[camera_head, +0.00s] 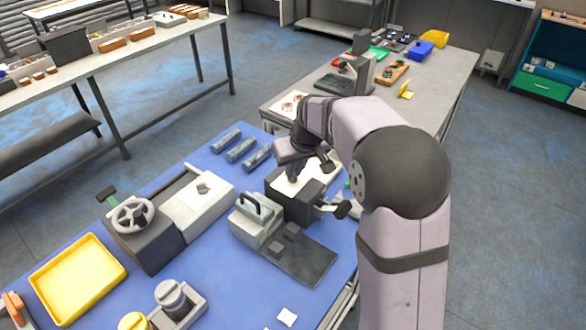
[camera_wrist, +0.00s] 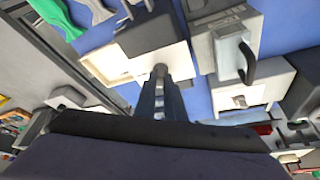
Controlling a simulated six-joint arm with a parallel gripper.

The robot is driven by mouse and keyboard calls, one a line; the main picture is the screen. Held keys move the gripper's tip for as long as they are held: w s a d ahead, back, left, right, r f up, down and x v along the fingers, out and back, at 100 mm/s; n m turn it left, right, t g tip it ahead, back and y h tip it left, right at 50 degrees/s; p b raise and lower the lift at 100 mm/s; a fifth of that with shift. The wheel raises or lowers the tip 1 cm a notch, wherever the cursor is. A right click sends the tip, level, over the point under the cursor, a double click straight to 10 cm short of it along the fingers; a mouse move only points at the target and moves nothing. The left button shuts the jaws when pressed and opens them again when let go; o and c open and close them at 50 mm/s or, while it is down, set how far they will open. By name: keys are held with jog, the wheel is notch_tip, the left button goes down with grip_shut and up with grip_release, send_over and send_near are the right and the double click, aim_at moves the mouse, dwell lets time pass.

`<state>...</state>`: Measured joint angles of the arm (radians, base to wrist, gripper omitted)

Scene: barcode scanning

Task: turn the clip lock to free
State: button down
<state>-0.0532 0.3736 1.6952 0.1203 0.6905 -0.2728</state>
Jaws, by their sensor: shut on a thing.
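My gripper (camera_head: 292,177) points down at the pale top plate (camera_head: 281,188) of a dark box (camera_head: 299,208) on the blue table. In the wrist view, my gripper (camera_wrist: 161,80) is shut on a small grey knob (camera_wrist: 160,70) at the edge of the cream plate (camera_wrist: 110,66). I take this knob for the clip lock; my fingers hide most of it, so its turn position cannot be read. A dark lever with a black end (camera_head: 342,209) sticks out at the right side of the box.
A grey unit with a black handle (camera_head: 258,208) stands close in front of the box. Several dark cylinders (camera_head: 241,149) lie behind to the left. A handwheel (camera_head: 132,214) and a yellow tray (camera_head: 78,267) are further left. Bare blue table (camera_head: 225,285) shows in front.

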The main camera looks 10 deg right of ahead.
jog(key=n, duration=0.1)
jog(key=n+y+b, duration=0.1)
jog(key=n, duration=0.1)
jog(key=shift+w+d+n, duration=0.15)
jog(key=shift+d+n, duration=0.05)
jog(key=shift+n, duration=0.1)
jog(key=shift+n+g+y+b, duration=0.5)
jog(key=shift+n, duration=0.7)
jog(key=shift+r, duration=0.1)
jog(key=c, duration=1.8)
grip_release()
jog(key=shift+c, duration=0.2)
jog(key=shift+d, duration=0.1)
jog(key=b+v, duration=0.2)
jog(key=v, duration=0.5)
jog(key=shift+r, duration=0.15)
